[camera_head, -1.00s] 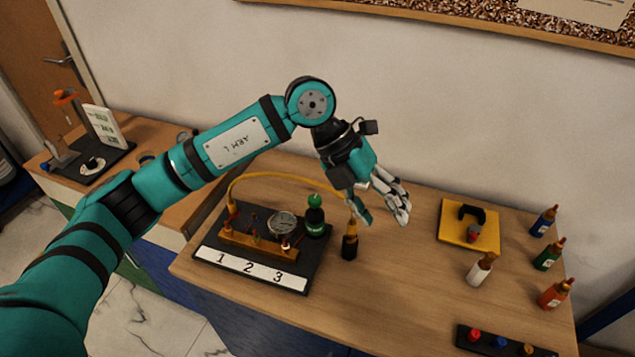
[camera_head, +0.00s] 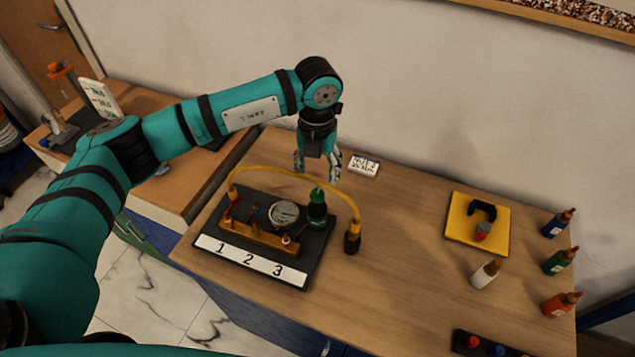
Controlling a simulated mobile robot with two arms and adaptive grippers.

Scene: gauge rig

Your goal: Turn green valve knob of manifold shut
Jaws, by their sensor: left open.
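The brass manifold bar (camera_head: 258,238) lies on a black base plate (camera_head: 318,262) marked 1, 2, 3, with small fittings along it too small to tell apart. A round gauge (camera_head: 284,214) stands behind the bar. Right of the gauge stands a dark green bottle-shaped body (camera_head: 317,212) with a bright green top (camera_head: 317,192). I cannot make out a separate green knob on the bar. My left gripper (camera_head: 317,172) is open and empty, pointing down, just above and behind the green top. I cannot tell whether they touch. My right gripper is not in view.
A yellow hose (camera_head: 278,170) arches behind the rig to a black-and-brass fitting (camera_head: 352,238). A small label card (camera_head: 364,166) lies behind. A yellow plate (camera_head: 461,238), several bottles and a black button strip are at right. The table's middle right is clear.

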